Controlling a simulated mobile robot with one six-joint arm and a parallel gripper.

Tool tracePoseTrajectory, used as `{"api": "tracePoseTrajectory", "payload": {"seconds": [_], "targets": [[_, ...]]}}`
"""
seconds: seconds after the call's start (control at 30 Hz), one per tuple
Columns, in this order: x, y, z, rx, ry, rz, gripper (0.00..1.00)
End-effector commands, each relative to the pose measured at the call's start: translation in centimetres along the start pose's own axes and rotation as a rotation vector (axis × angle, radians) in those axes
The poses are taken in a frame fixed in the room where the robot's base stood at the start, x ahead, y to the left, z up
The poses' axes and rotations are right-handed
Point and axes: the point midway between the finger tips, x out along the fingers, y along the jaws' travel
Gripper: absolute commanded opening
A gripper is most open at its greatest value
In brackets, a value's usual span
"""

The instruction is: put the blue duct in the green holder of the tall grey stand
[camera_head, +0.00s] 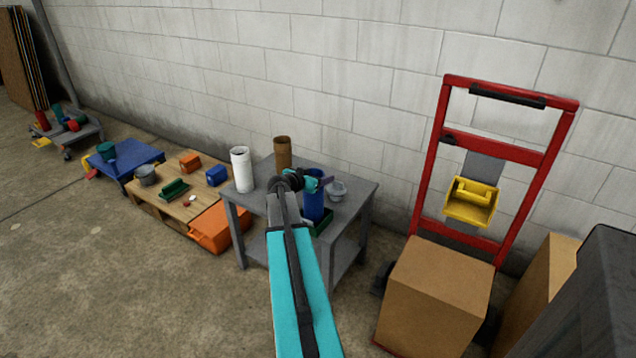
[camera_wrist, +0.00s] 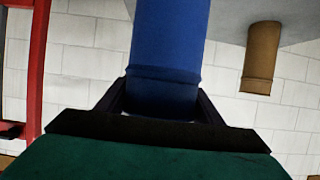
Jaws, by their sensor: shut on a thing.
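The blue duct (camera_head: 314,207) is upright at the front right of the tall grey stand (camera_head: 258,204). My gripper (camera_head: 317,183) is shut on its upper part. In the wrist view, which is upside down, the blue duct (camera_wrist: 168,45) runs between the fingers of my gripper (camera_wrist: 162,98), and its lower end is out of frame. The green holder (camera_head: 323,224) shows around the duct's foot in the head view, partly hidden by my arm and the duct. I cannot tell whether the duct's foot is inside the holder or just above it.
A red hand truck (camera_head: 425,170) with a yellow bin (camera_head: 471,203) and cardboard box (camera_head: 433,297) is right. A pallet (camera_head: 160,205) and orange case (camera_head: 218,227) lie left.

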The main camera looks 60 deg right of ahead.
Motion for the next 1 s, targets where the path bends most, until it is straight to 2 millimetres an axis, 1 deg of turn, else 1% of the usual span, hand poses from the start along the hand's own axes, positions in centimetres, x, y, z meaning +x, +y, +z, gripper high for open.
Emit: {"api": "tracePoseTrajectory", "payload": {"seconds": [0.13, 0.3, 0.83, 0.87, 0.93, 0.97, 1.0], "targets": [[0.7, -0.1, 1.5, -0.001, -0.001, -0.001, 0.14], [1.0, -0.1, 2.5, 0.0, 0.0, -0.001, 0.14], [1.1, -0.1, 2.8, 0.001, 0.001, -0.002, 0.14], [1.1, -0.1, 2.8, 0.001, 0.0, -0.002, 0.64], [1.1, -0.1, 2.8, 0.001, 0.0, -0.002, 0.76], [1.1, -0.1, 2.8, 0.001, 0.0, -0.002, 0.8], [1.1, -0.1, 2.8, 0.001, -0.001, -0.002, 0.8]]}}
